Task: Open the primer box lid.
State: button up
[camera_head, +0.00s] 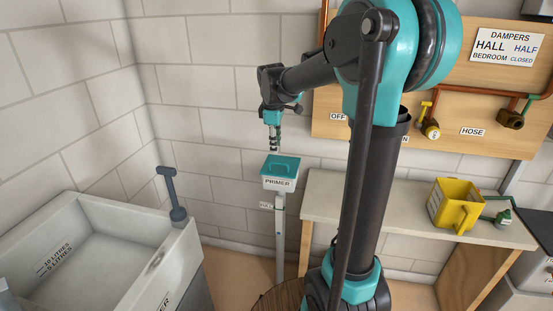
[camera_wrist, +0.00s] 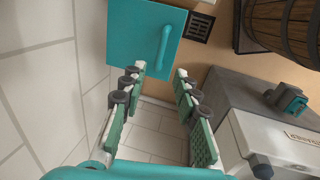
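The primer box (camera_head: 278,183) is a small white box labelled PRIMER on a pale post by the back wall. Its teal lid (camera_head: 283,162) with a raised teal handle appears shut. My gripper (camera_head: 273,148) points down just above the lid's back left part in the head view, apparently apart from it. In the wrist view, the lid (camera_wrist: 130,35) shows as a teal panel with its bar handle (camera_wrist: 164,48) lengthwise on it. There my gripper (camera_wrist: 160,73) is open, its two green-padded fingers spread with nothing between them. The handle lies beyond the fingertips.
A white sink (camera_head: 100,245) stands at left, with a blue-grey lever (camera_head: 173,195) on its rim. A bench (camera_head: 400,207) at right holds a yellow jug (camera_head: 455,205). A wooden barrel (camera_wrist: 290,25) and a floor drain (camera_wrist: 200,27) show in the wrist view.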

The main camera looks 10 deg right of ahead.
aim_at(277, 163)
jog(key=f, duration=0.2)
jog(key=w+f, duration=0.1)
jog(key=f, duration=0.4)
jog(key=shift+w+d, duration=0.15)
jog(key=shift+d, duration=0.15)
jog(key=shift+c, duration=0.4)
grip_shut()
